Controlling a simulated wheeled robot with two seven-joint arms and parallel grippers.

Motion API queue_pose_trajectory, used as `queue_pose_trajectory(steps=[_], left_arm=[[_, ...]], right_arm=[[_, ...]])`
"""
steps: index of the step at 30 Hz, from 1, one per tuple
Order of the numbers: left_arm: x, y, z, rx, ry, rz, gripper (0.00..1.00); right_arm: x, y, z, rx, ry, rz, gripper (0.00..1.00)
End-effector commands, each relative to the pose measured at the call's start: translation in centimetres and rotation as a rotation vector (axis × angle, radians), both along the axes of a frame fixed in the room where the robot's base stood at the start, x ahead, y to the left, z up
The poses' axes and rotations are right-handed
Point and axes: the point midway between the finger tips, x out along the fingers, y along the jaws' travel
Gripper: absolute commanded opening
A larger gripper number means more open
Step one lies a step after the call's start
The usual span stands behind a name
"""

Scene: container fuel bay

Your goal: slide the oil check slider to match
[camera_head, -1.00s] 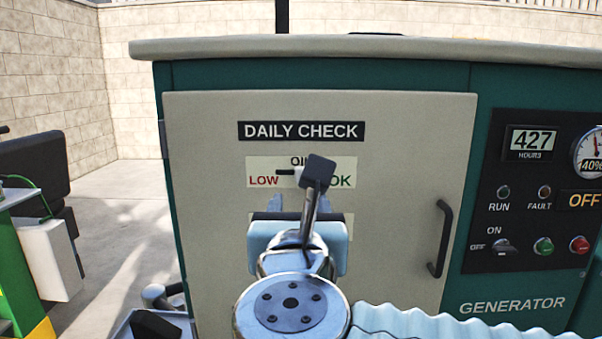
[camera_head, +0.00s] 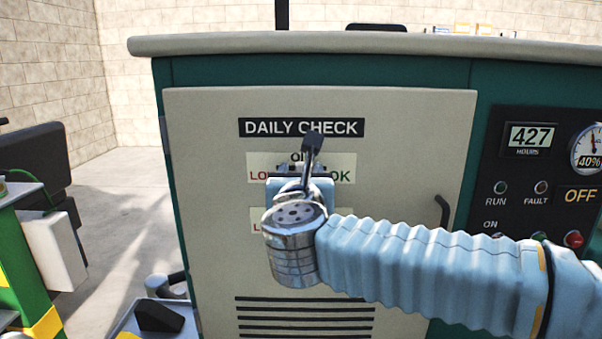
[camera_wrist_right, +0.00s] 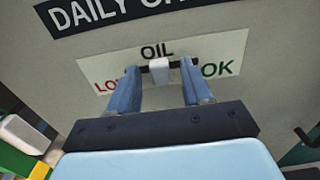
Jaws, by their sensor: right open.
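The oil label (camera_head: 343,163) on the cabinet door reads OIL, with LOW at left and OK at right; my gripper partly covers it in the head view. In the right wrist view the label (camera_wrist_right: 225,50) shows more fully. The oil check slider is a small white knob (camera_wrist_right: 159,70) on a short dark track, about midway between LOW and OK. My right gripper (camera_wrist_right: 159,78) is open, one finger on each side of the knob, with gaps visible. In the head view the right gripper (camera_head: 301,172) is in front of the label. My left gripper is not in view.
A second label (camera_head: 256,226) lies below, mostly hidden by my right arm. The DAILY CHECK sign (camera_head: 265,127) is above. A door handle (camera_head: 443,210) and the generator control panel (camera_head: 540,185) are at right. A green and yellow unit (camera_head: 25,255) stands at left.

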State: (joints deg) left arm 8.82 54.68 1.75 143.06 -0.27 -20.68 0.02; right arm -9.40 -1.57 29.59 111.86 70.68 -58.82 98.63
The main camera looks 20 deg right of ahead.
Motion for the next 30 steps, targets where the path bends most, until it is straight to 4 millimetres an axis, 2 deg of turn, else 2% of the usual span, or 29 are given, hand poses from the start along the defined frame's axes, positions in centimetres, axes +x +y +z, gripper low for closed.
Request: queue_pose_trajectory(steps=[1, 2, 10, 18, 25, 30], left_arm=[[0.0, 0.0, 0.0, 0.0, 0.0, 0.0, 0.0], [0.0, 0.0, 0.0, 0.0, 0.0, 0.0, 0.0], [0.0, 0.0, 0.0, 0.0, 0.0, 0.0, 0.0], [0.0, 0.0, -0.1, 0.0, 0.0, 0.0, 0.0], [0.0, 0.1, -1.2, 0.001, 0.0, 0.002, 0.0], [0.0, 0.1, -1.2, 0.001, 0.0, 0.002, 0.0]], right_arm=[[0.0, 0.0, 0.0, 0.0, 0.0, 0.0, 0.46], [0.0, 0.0, 0.0, 0.0, 0.0, 0.0, 0.41], [0.0, 0.0, 0.0, 0.0, 0.0, 0.0, 0.0], [0.0, 0.1, 0.0, 0.0, 0.0, 0.001, 0.0], [0.9, 3.2, -0.2, 0.0, 0.0, 0.003, 0.0], [1.0, 3.9, 0.0, 0.0, -0.001, 0.002, 0.0]])
